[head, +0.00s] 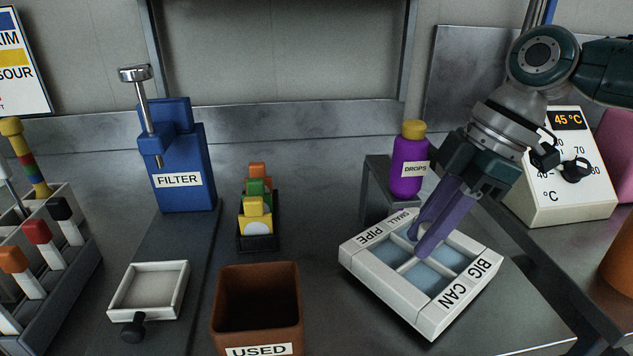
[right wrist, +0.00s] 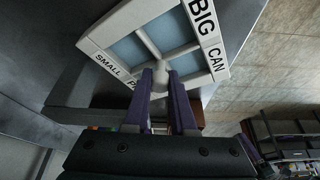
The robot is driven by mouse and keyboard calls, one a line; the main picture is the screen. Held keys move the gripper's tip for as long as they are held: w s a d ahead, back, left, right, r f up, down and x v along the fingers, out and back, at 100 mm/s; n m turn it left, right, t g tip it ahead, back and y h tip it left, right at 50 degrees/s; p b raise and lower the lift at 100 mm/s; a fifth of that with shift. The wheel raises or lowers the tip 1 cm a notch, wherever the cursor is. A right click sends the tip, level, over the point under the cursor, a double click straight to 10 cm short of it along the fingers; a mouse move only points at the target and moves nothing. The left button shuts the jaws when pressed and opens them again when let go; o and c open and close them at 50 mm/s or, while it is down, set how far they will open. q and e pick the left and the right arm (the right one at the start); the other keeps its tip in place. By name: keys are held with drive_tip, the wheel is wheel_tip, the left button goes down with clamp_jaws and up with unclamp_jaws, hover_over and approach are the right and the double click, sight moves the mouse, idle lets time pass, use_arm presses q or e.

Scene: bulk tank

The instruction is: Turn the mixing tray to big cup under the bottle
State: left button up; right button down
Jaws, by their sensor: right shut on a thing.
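The mixing tray (head: 388,292) is a white square frame with several pale-blue compartments, set cornerwise on the metal table. Its rim reads SMALL and PIPE at the far left, BIG and CAN at the right; I see no label reading cup. The rim also shows in the right wrist view (right wrist: 104,32). The purple bottle (head: 408,165), yellow-capped and labelled DROPS, is upright at the stand behind the tray, nearest the SMALL label. My right gripper (head: 422,240) points down at the tray's middle, shut on its centre knob (right wrist: 159,72), mostly hidden by the fingers. My left gripper is out of view.
A grey stand (head: 377,192) is close behind the tray. A brown USED bin (head: 257,300), a small white tray (head: 148,290) and a blue FILTER press (head: 180,160) stand left. A temperature box (head: 560,185) stands right. Bare table lies in front of the mixing tray.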

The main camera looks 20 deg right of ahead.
idle(0.4)
drive_tip(key=c, duration=0.7)
unclamp_jaws()
drive_tip(key=shift+c, duration=0.2)
drive_tip(key=v, duration=1)
drive_tip(key=shift+p, duration=0.35)
